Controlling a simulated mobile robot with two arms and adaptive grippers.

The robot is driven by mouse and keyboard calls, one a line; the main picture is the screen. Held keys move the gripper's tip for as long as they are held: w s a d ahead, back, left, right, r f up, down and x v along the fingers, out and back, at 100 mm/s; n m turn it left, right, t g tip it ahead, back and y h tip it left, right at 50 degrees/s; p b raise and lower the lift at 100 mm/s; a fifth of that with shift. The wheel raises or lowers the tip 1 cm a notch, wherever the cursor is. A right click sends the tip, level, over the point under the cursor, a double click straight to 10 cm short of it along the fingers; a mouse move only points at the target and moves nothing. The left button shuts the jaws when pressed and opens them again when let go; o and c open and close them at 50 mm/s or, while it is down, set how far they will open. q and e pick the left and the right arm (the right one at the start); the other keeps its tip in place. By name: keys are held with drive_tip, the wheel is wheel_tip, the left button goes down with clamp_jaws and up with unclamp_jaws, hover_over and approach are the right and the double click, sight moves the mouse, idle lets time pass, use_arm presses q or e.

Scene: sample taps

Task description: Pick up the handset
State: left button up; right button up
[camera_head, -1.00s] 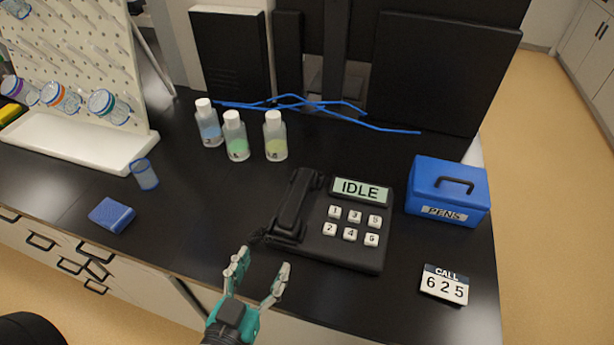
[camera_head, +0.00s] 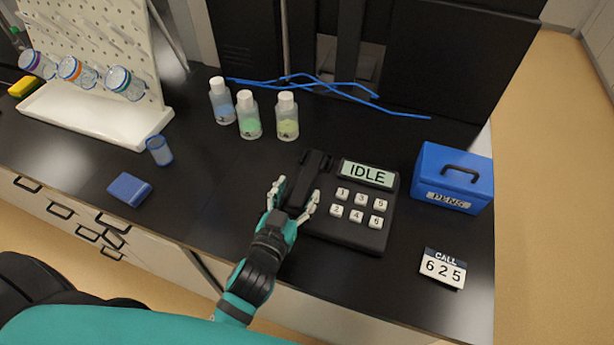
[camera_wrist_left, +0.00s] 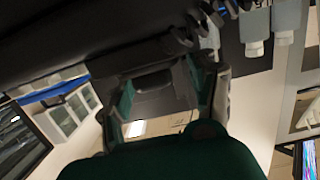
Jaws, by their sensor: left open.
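The black handset (camera_head: 303,182) rests in its cradle on the left side of the black phone (camera_head: 345,230). The phone's screen reads IDLE. My left gripper (camera_head: 292,192) is open at the near end of the handset, with one finger on each side of it. In the left wrist view, my gripper's fingers (camera_wrist_left: 165,95) frame a dark shape, and a large dark body fills the upper left. I cannot tell whether the fingers touch the handset. My right gripper is not in view.
A card reading CALL 625 (camera_head: 443,268) and a blue PENS box (camera_head: 452,180) are right of the phone. Several bottles (camera_head: 249,117) and blue cables (camera_head: 330,85) are behind.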

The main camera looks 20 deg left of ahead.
sight(306, 179)
use_arm(q)
drive_tip(key=w, duration=0.1)
drive_tip(key=w+p, duration=0.1)
drive_tip(key=w, duration=0.3)
drive_tip(key=shift+d+f+p, duration=0.15)
drive_tip(key=shift+d+p, duration=0.1)
drive_tip(key=shift+p, duration=0.05)
drive_tip(key=shift+s, duration=0.1)
drive_tip(key=shift+c, duration=0.8)
clamp_jaws()
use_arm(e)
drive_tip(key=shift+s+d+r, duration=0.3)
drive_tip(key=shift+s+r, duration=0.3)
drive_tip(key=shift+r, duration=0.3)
